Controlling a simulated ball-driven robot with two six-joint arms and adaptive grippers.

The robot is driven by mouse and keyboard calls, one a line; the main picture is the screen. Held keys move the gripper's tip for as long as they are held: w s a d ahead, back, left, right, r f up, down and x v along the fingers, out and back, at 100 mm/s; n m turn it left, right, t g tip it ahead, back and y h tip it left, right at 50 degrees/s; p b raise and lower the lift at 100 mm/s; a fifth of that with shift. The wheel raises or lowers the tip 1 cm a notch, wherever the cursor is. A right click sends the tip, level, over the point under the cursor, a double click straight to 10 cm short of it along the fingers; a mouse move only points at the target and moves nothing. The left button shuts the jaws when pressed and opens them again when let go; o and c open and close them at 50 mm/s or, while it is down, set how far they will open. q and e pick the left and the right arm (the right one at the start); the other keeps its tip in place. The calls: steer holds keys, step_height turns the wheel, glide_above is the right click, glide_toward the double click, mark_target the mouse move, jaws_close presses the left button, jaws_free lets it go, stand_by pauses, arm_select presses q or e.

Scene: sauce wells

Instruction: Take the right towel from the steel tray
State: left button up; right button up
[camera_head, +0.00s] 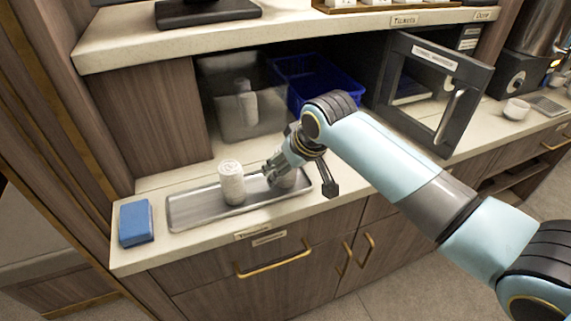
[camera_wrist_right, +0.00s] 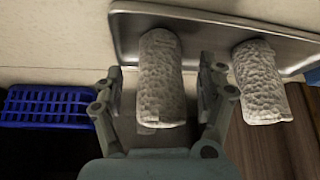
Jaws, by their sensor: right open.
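The steel tray (camera_head: 195,212) lies on the counter, and its edge shows in the wrist view (camera_wrist_right: 125,35). The right towel (camera_head: 284,181), a white textured roll, stands at the tray's right part, partly hidden by my gripper. In the wrist view the right towel (camera_wrist_right: 160,85) is between the spread fingers, with gaps visible at both sides. My right gripper (camera_wrist_right: 162,85) is open around it, and it also shows in the head view (camera_head: 276,172). A second white towel roll (camera_head: 232,183) stands upright to the left on the tray, and shows in the wrist view (camera_wrist_right: 262,85). My left gripper is not in view.
A blue block (camera_head: 136,222) lies left of the tray. Behind stand a clear container (camera_head: 240,105) and a blue crate (camera_head: 330,80), under a shelf (camera_head: 120,38). A dark-framed door (camera_head: 432,90) hangs open at the right. A small cup (camera_head: 517,109) stands further right.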

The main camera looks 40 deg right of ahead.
steer(key=shift+x, duration=1.15)
steer(key=c, duration=1.2)
steer(key=shift+c, duration=0.2)
steer(key=shift+r, duration=0.15)
